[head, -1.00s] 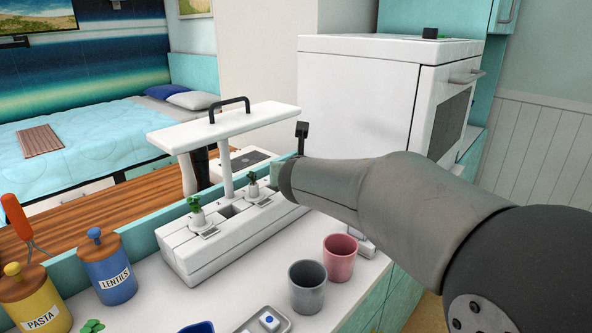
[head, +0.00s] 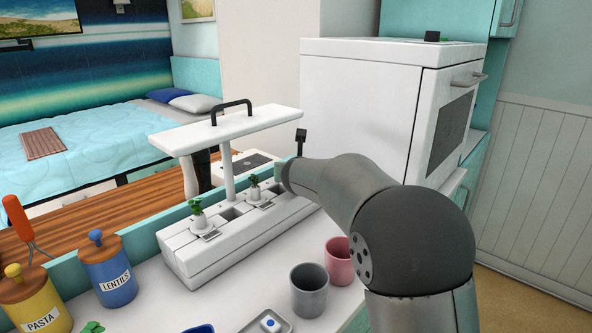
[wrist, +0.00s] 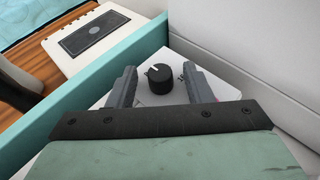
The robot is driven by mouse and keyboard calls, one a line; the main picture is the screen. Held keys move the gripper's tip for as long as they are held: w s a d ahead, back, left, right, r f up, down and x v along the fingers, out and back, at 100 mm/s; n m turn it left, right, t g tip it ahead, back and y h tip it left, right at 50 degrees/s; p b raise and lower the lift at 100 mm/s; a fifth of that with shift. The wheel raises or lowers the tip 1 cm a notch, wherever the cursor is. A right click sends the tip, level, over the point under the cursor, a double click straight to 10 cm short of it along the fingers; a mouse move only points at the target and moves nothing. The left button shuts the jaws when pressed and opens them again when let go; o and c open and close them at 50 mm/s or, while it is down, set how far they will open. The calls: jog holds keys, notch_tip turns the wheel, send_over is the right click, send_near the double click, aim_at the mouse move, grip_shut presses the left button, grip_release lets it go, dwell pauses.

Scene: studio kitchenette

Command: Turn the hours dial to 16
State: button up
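The hours dial is a black round knob (wrist: 159,78) with a white pointer mark toward its upper left. It stands on a pale surface in the wrist view; I cannot read any numbers around it. My gripper (wrist: 156,82) is open, with one grey finger on each side of the knob and a visible gap to each. In the head view my arm hides the dial and most of the gripper. The planter unit (head: 190,252), white with a raised lamp bar (head: 226,133), has small green plants in pots.
A teal ledge (wrist: 85,90) runs left of the gripper and a pale wall (wrist: 245,50) stands to the right. A grey cup (head: 309,291) and a pink cup (head: 339,262) stand in front of the planter. A white oven (head: 357,100) is behind.

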jog(key=c, duration=0.9)
jog(key=shift+a+p, duration=0.1)
jog(key=shift+p, duration=0.2)
jog(key=m+h+p, duration=0.4)
jog(key=h, duration=0.1)
jog(key=shift+a+r+p, duration=0.25)
jog(key=shift+a+p, duration=0.05)
jog(key=shift+p, duration=0.05)
jog(key=m+g+h+p, duration=0.1)
jog(key=m+h+p, duration=0.1)
jog(key=p, duration=0.1)
jog(key=shift+a+m, duration=0.1)
jog(key=shift+m, duration=0.2)
jog(key=shift+f+m+g+h+p, duration=0.2)
jog(key=shift+m+g+h+p, duration=0.2)
jog(key=shift+h+p, duration=0.3)
